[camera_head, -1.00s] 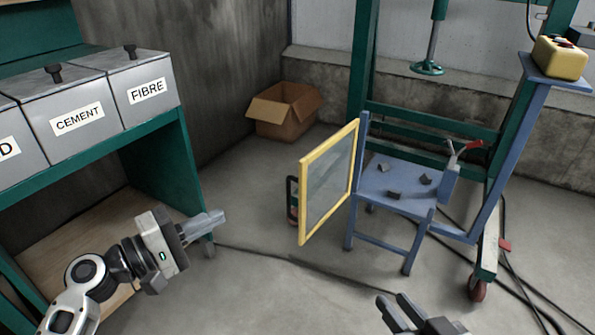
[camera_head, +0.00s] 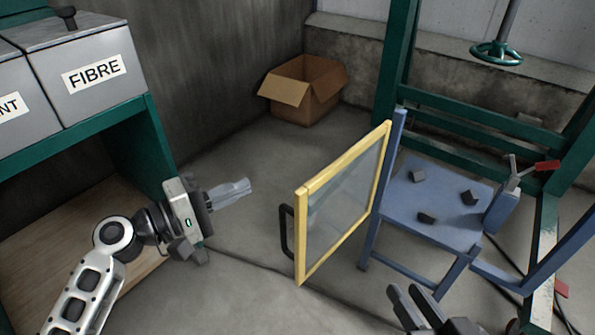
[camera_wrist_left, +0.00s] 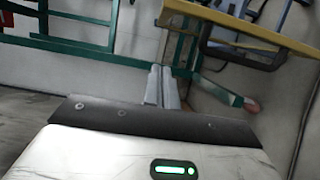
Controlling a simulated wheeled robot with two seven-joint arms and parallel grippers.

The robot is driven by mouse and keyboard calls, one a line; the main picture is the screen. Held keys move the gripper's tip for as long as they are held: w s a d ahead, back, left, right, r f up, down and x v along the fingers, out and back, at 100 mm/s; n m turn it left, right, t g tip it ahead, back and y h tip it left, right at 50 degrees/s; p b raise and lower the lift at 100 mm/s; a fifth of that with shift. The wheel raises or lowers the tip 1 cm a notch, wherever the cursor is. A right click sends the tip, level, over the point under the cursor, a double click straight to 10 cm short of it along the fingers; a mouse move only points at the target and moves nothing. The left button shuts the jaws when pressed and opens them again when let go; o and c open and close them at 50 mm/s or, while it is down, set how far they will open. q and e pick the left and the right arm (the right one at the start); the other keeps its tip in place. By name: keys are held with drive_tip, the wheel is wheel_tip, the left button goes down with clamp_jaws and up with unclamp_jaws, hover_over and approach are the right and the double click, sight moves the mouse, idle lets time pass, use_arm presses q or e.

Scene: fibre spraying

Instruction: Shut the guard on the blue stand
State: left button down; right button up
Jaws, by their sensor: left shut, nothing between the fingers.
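The guard (camera_head: 345,160), a clear panel in a yellow frame, stands swung open at the left side of the blue stand (camera_head: 440,228). Its black handle (camera_head: 286,232) is on the near left edge. My left gripper (camera_head: 248,184) is shut and empty, to the left of the guard and apart from it. In the left wrist view the closed fingers (camera_wrist_left: 162,70) point toward the green frame, with the guard's yellow edge (camera_wrist_left: 240,30) at the upper right. My right gripper (camera_head: 402,290) is open below the stand, partly cut off by the bottom edge.
Several dark lumps lie on the stand's top, beside a red-handled clamp (camera_head: 545,165). A green frame (camera_head: 450,110) rises behind. A cardboard box (camera_head: 305,98) sits at the back wall, and a green bench with a FIBRE bin (camera_head: 95,95) is at left. Floor between bench and guard is clear.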

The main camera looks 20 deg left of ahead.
use_arm(q)
drive_tip(key=w+d, duration=0.4)
drive_tip(key=d, duration=0.5)
drive_tip(key=shift+w, duration=0.2)
